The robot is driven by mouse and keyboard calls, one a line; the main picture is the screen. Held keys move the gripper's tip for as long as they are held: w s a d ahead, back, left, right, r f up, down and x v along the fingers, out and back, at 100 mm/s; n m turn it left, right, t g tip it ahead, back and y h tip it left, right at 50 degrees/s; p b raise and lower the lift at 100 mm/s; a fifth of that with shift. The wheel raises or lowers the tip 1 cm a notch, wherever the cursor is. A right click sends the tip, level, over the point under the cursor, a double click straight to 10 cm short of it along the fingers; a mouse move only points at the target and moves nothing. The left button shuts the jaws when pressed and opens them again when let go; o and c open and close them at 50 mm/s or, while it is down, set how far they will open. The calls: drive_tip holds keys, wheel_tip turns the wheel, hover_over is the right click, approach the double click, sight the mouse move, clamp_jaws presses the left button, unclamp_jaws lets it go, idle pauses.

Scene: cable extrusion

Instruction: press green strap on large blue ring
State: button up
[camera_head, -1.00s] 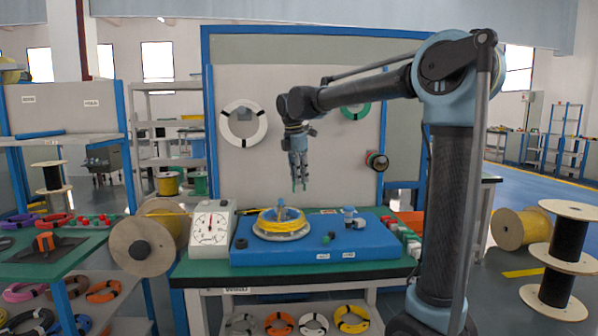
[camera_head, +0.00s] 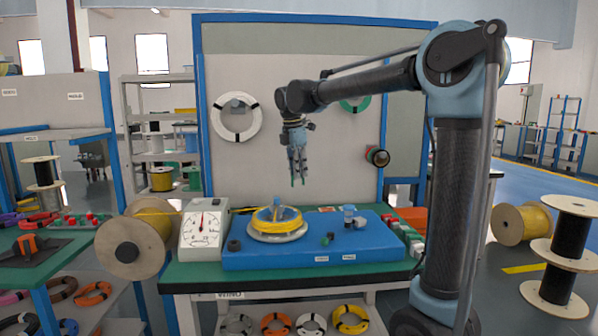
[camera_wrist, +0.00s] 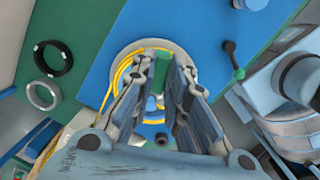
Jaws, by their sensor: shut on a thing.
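My gripper (camera_head: 298,181) hangs pointing down above the blue platform on the workbench. The wrist view shows the coil's yellow loops (camera_wrist: 121,78) beside the left finger, with the fingers hiding much of the turntable. A blue ring (camera_head: 68,327) lies partly visible on the lower left shelf; I cannot tell whether it is the large one.
A white dial gauge (camera_head: 205,232) stands left of the blue platform (camera_head: 340,262). Small knobs (camera_head: 349,215) rise from its right part. A wooden spool (camera_head: 130,250) stands further left. A black ring (camera_wrist: 53,58) and a grey ring (camera_wrist: 43,95) show in the wrist view.

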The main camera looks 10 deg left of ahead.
hover_over(298, 207)
drive_tip(key=shift+w+f, duration=0.15)
drive_tip(key=shift+f, duration=1.8)
drive_tip(key=shift+w+f, duration=0.1)
drive_tip(key=shift+f, duration=1.8)
drive_tip(key=shift+s, duration=0.1)
drive_tip(key=shift+f, duration=0.2)
drive_tip(key=shift+f, duration=1.2)
drive_tip(key=shift+f, duration=0.6)
clamp_jaws()
drive_tip(key=o, duration=0.9)
unclamp_jaws()
drive_tip(key=shift+r, duration=0.15)
